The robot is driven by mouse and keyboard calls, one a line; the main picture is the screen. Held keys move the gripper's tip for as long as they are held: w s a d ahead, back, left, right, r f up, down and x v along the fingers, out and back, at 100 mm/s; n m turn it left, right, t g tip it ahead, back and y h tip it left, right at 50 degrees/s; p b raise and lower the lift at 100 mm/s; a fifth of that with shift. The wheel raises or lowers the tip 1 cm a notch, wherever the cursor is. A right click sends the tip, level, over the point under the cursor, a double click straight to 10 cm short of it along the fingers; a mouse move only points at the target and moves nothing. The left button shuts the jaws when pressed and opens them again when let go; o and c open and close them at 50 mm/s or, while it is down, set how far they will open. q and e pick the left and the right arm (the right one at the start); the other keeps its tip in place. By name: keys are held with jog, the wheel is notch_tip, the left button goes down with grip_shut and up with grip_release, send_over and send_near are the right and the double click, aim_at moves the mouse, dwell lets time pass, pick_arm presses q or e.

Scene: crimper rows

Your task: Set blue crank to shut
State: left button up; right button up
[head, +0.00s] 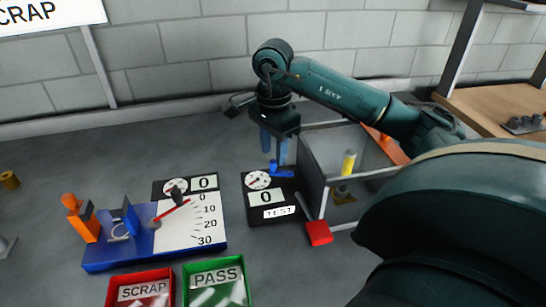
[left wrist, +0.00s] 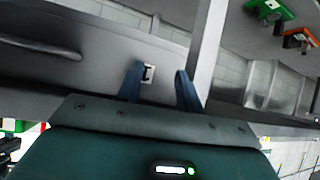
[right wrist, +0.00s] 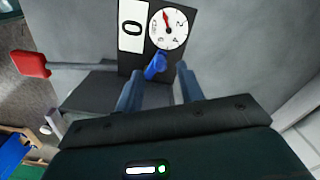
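The blue crank (head: 284,172) sits at the upper right of a black panel (head: 252,216) with a round dial (head: 258,180), a "0" readout and a TEST label. In the right wrist view the crank (right wrist: 155,66) lies just beyond the fingertips, tilted, below the dial. My right gripper (head: 273,152) is open above the crank, fingers pointing down; whether a finger touches it I cannot tell. The right gripper (right wrist: 158,80) shows empty in its wrist view. My left gripper (left wrist: 160,78) is open and empty, away from the panel, and out of the head view.
A grey bin (head: 314,165) with a yellow cylinder (head: 348,162) stands right of the panel. A red-ended lever (head: 318,233) sticks out in front. A blue gauge base (head: 130,255) stands left, with a red SCRAP tray (head: 140,292) and green PASS tray (head: 216,276) in front.

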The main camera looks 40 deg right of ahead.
aim_at(281, 171)
jog(key=shift+f, duration=1.3)
jog(key=shift+c, duration=0.4)
grip_shut()
